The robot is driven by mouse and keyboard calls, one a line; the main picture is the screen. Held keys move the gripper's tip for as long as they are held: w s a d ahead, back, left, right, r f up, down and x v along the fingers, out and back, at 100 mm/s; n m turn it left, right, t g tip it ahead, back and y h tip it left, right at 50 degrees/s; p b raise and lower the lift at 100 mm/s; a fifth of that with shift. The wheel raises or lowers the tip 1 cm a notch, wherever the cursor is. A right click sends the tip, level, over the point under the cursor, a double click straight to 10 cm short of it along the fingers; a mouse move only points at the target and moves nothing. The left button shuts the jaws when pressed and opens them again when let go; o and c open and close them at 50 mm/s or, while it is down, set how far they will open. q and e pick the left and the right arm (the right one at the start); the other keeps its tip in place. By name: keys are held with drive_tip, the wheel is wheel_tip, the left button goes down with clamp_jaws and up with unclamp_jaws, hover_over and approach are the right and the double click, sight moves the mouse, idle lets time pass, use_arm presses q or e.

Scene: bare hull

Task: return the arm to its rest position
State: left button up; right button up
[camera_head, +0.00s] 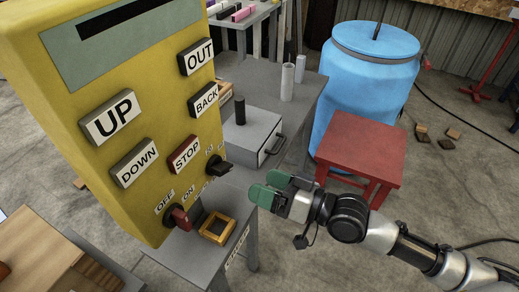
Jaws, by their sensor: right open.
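My right gripper (270,188), with green fingertips, is open and empty. It is held in front of the grey table, just right of the yellow control box (60,80). My right arm reaches in from the lower right. The box carries the buttons UP (112,118), DOWN (133,163), STOP (185,154), OUT (197,57) and BACK (206,99). A red knob (179,217) and a black knob (218,166) sit low on the box. My left gripper is not in view.
A red stool (361,146) stands behind my right arm, before a blue barrel (368,75). A grey drawer box (252,138) and white cylinders (287,82) stand on the grey table. A yellow frame (217,228) lies near its edge. Floor at the right is mostly clear.

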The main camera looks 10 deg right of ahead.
drive_tip(key=w+d+f+m+h, duration=0.1)
drive_tip(key=w+d+f+h, duration=0.2)
drive_tip(key=f, duration=0.6)
drive_tip(key=w+d+f+m+h, duration=0.1)
drive_tip(key=d+f+h, duration=0.25)
drive_tip(key=f, duration=0.55)
drive_tip(key=w+d+f+m+h, duration=0.1)
drive_tip(key=w+d+f+h, duration=0.15)
drive_tip(key=d+f, duration=0.45)
drive_tip(key=s+d+f+g+h, duration=0.1)
drive_tip(key=s+f+h, duration=0.1)
drive_tip(key=s+f, duration=0.5)
drive_tip(key=s+d+f+g+h, duration=0.15)
drive_tip(key=s+f, duration=0.25)
drive_tip(key=f, duration=0.6)
drive_tip(key=s+f+g, duration=0.2)
drive_tip(key=s+f, duration=0.3)
drive_tip(key=s, duration=0.5)
drive_tip(key=s+f+g+h, duration=0.1)
drive_tip(key=s+f, duration=0.4)
drive_tip(key=s, duration=0.5)
drive_tip(key=s+f+g+h, duration=0.1)
drive_tip(key=s+f+g, duration=0.3)
drive_tip(key=s, duration=0.5)
drive_tip(key=shift+s+a+f+n, duration=0.3)
drive_tip(key=shift+s+f, duration=0.1)
drive_tip(key=shift+f, duration=0.25)
drive_tip(key=shift+c, duration=0.4)
